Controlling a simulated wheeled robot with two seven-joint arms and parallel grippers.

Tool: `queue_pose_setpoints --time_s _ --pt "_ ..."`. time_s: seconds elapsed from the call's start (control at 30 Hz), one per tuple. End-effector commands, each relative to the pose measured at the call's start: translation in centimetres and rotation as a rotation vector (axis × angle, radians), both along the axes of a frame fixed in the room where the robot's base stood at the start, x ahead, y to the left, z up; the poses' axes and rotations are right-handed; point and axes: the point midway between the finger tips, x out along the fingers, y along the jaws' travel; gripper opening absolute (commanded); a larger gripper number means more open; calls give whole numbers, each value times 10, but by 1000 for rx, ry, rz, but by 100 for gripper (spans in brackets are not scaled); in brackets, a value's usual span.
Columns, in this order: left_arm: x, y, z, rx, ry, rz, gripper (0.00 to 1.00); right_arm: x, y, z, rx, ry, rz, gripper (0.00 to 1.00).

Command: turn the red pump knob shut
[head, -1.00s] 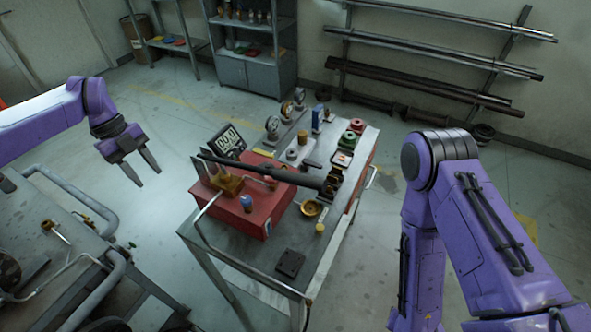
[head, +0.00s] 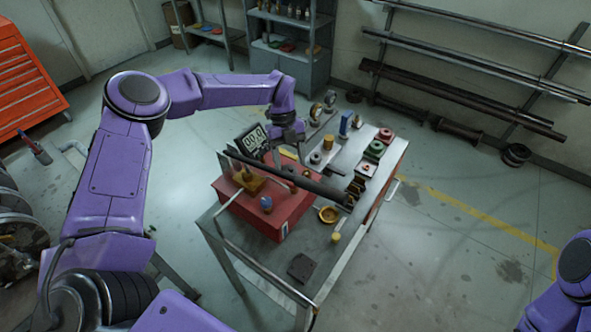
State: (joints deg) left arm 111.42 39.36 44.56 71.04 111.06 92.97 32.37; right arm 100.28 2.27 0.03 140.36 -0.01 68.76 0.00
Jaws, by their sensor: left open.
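The red pump (head: 255,212) sits on the metal bench, with a small blue-topped knob (head: 266,203) on its near side. No red knob stands out on the pump. A long black lever (head: 290,178) lies across above it, and a digital gauge (head: 253,138) stands at its back. My left gripper (head: 293,150) is open and points down behind the lever, just right of the gauge and apart from the blue knob. Its fingertips are small and partly hidden. My right gripper is out of view; only part of my right arm shows at lower right.
The bench (head: 268,262) also holds a red handwheel (head: 386,134), a green one (head: 374,149), dial gauges, a brass dish (head: 328,214) and a dark plate (head: 301,267). A pipe rack (head: 470,65) lines the back wall. Floor right of the bench is clear.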

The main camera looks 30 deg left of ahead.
Motion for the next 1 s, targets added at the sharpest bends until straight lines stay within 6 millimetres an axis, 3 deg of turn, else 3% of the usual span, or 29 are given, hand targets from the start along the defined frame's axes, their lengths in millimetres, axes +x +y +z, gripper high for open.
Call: queue_pose_setpoints --time_s 0.03,0.23,0.57,0.73,0.77,1.0 --pt "-3 -4 -5 1 5 -3 64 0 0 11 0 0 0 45" --pt "-11 -13 -37 2 2 -2 64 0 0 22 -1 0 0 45" --pt "-12 -15 -46 1 -2 -1 64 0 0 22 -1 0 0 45" --pt "-12 -15 -45 1 -2 -1 12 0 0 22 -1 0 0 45" --pt "-12 -15 -45 1 -2 -1 8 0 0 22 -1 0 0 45" --pt "-12 -15 -46 0 -1 -15 9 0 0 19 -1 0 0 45"
